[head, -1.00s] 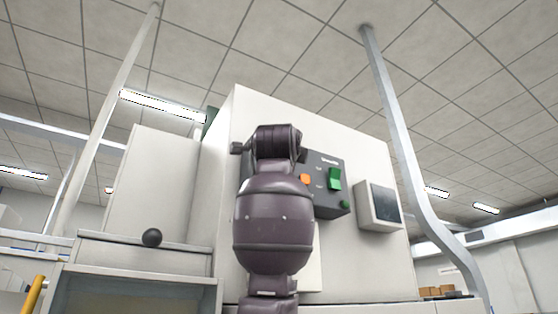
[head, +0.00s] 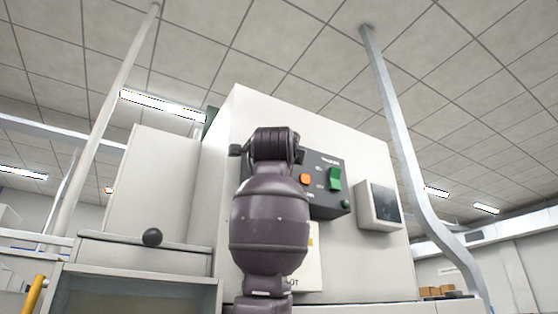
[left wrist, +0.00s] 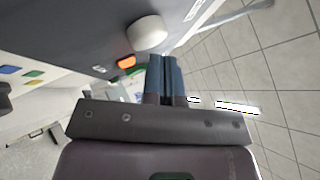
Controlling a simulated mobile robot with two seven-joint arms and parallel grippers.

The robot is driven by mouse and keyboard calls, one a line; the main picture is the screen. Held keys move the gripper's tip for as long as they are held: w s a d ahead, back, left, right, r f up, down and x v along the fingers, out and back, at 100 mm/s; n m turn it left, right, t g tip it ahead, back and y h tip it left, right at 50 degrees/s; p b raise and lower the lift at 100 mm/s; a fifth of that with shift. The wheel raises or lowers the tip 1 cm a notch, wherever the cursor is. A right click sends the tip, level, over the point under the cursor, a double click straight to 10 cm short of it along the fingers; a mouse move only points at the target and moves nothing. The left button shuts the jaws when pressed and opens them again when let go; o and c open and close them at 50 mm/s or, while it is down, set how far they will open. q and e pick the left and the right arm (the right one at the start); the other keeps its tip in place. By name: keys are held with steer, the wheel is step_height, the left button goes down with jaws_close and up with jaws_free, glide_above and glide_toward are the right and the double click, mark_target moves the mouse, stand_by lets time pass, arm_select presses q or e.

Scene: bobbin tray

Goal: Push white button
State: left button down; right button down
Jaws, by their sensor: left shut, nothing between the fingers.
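The white button (left wrist: 147,33) is a rounded knob on the dark control panel (left wrist: 75,30) in the left wrist view. My left gripper (left wrist: 164,58) is shut and empty, with its blue-grey fingertips close to the white button's edge; I cannot tell if they touch. An orange button (left wrist: 126,62) sits on the panel beside it. In the head view the dark control panel (head: 322,206) shows the orange button (head: 304,178) and a green switch (head: 334,178). There my arm hides the panel's left part, and neither the white button nor the gripper's fingers can be seen.
A grey box with a dark screen (head: 379,206) is fixed on the white cabinet (head: 350,145), right of the panel. A dark ball-shaped knob (head: 152,237) is on the lower unit at left. A bent grey pole (head: 400,160) stands at the right.

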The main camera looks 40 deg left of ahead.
arm_select(q)
steer(key=shift+w+a, duration=0.15)
steer(key=shift+a, duration=0.3)
stand_by(1.1)
steer(key=shift+d, duration=0.2)
steer(key=shift+s+d, duration=0.35)
steer(key=shift+d, duration=0.3)
steer(key=shift+d+b, duration=0.1)
steer(key=shift+b, duration=0.2)
steer(key=shift+s+d+b, duration=0.2)
steer(key=shift+s+d, duration=0.1)
steer(key=shift+d, duration=0.45)
steer(key=shift+s+d+b, duration=0.15)
steer(key=shift+s+d, duration=0.2)
steer(key=shift+d, duration=0.4)
steer(key=shift+s+d+b, duration=0.2)
steer(key=shift+s+d, duration=0.1)
steer(key=shift+d, duration=0.45)
